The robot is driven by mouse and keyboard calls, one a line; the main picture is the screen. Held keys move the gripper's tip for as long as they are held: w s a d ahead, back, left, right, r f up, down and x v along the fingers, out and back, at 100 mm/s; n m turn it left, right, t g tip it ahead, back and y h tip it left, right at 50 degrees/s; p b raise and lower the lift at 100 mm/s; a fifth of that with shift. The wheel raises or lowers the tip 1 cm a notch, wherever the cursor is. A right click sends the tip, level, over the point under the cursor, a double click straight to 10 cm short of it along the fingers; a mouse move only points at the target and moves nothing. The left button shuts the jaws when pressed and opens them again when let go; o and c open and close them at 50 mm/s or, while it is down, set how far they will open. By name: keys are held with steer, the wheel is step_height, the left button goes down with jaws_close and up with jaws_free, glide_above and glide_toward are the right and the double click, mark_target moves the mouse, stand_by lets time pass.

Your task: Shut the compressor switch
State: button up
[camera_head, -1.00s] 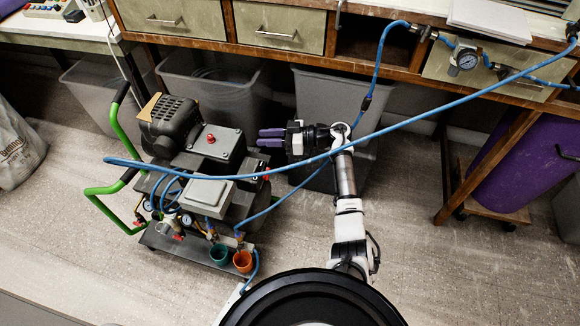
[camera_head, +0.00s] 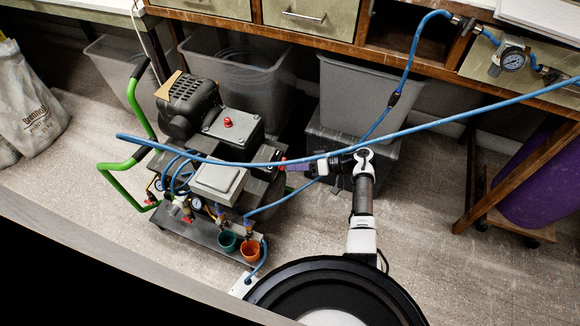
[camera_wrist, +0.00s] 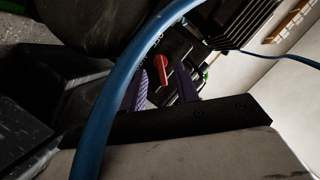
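The compressor (camera_head: 212,150) stands on the floor at the left of the head view, dark grey with a green handle. A red knob (camera_head: 228,122) sits on top of its grey box. In the wrist view a red switch lever (camera_wrist: 161,69) stands out from a dark panel, between and beyond my fingertips. My gripper (camera_wrist: 163,88) is open, with its two purple fingers apart and nothing visibly held. In the head view my gripper (camera_head: 287,165) is at the compressor's right side, partly hidden by the blue hose. I cannot tell whether a finger touches the lever.
A blue hose (camera_head: 420,131) runs across above my gripper and crosses close in front of the wrist camera (camera_wrist: 112,95). Grey bins (camera_head: 360,95) stand behind under the workbench. Green and orange cups (camera_head: 250,250) sit at the compressor's front.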

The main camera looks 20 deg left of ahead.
steer(key=shift+x, duration=1.35)
steer(key=shift+c, duration=0.4)
jaws_close()
steer(key=shift+r+p, duration=0.2)
steer(key=shift+p, duration=0.1)
steer(key=shift+s+a+f+n+t+p, duration=0.1)
steer(key=shift+s+n+t+p, duration=0.15)
steer(key=shift+n+t+p, duration=1.85)
steer(key=shift+s+r+n+t+p, duration=0.1)
steer(key=shift+s+n+t+p, duration=0.2)
steer(key=shift+n+p, duration=2)
steer(key=shift+s+a+f+n+t+p, duration=0.15)
steer(key=shift+n+t+p, duration=1)
steer(key=shift+p, duration=2.2)
